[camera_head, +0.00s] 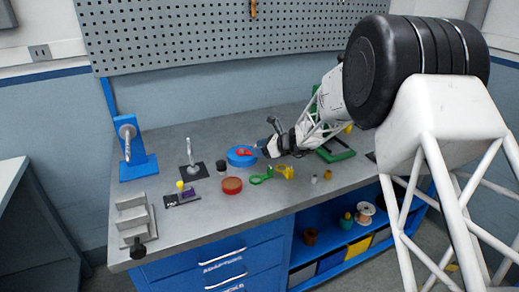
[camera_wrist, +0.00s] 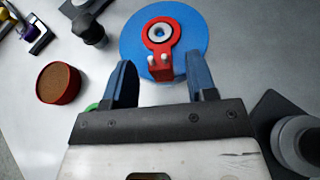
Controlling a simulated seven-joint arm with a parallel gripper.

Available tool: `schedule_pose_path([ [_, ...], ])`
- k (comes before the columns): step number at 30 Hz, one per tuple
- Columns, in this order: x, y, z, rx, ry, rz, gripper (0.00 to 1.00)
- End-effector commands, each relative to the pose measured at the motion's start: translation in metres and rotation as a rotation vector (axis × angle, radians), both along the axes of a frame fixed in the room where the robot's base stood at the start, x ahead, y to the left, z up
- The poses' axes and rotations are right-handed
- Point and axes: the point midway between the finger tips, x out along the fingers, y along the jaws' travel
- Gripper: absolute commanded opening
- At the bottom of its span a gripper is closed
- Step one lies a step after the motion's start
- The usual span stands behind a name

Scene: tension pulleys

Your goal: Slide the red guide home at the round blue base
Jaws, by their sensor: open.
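The round blue base (camera_wrist: 205,45) lies flat on the workbench and also shows in the head view (camera_head: 236,161). The red guide (camera_wrist: 166,70) lies on it, with its ring around a pale round piece with a dark centre and two light pegs on its block end. The red guide is small in the head view (camera_head: 244,152). My gripper (camera_wrist: 163,85) is open, with one blue finger on each side of the guide's block end. I cannot tell whether either finger touches it. In the head view my gripper (camera_head: 268,147) reaches in from the right of the base.
A red round container (camera_wrist: 58,83) stands left of my gripper. A dark knob (camera_wrist: 92,32) stands near the base's left edge. A dark stand with a grey cylinder (camera_wrist: 298,140) is close on the right. Green and yellow parts (camera_head: 284,171) lie at the bench front.

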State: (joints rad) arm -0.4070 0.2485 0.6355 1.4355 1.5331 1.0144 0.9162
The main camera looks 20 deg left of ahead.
Motion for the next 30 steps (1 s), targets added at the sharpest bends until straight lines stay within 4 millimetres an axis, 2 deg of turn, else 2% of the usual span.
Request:
schedule_pose_path([
  [11, 0.001, -0.01, 0.006, 0.001, -0.002, -0.001, 0.52],
  [24, 0.001, -0.059, 0.025, 0.001, -0.002, -0.001, 0.52],
  [30, 0.0, -0.071, 0.029, 0.0, 0.0, 0.0, 0.52],
])
